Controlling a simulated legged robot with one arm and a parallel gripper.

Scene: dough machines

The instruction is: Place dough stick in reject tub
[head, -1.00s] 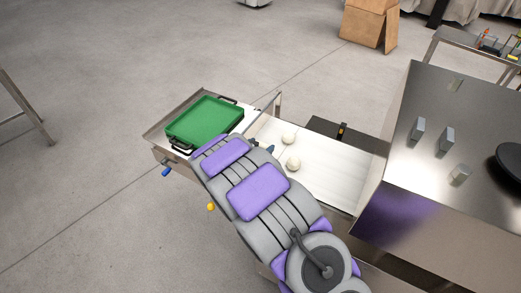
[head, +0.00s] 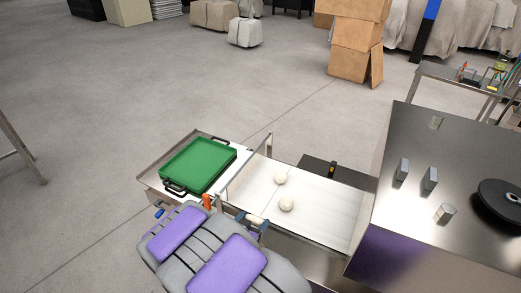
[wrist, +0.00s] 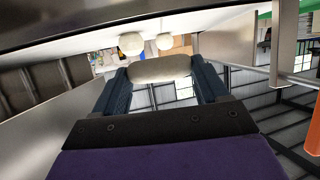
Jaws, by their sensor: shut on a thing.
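My gripper (head: 250,224) is low over the near edge of the white conveyor in the head view. It is shut on a pale dough stick (wrist: 160,68), which lies crosswise between the two dark blue fingers in the wrist view. The stick also shows small between the fingers in the head view (head: 254,218). A shallow green tub (head: 199,165) with black handles sits at the left end of the conveyor, to the left of and beyond my gripper. Its visible inside looks empty. No label shows that it is the reject tub.
Two dough balls (head: 286,203) lie on the white belt (head: 320,205) right of my gripper. A thin metal frame (head: 245,170) stands across the belt between tub and balls. A steel table (head: 450,180) with small blocks and a black disc is at the right.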

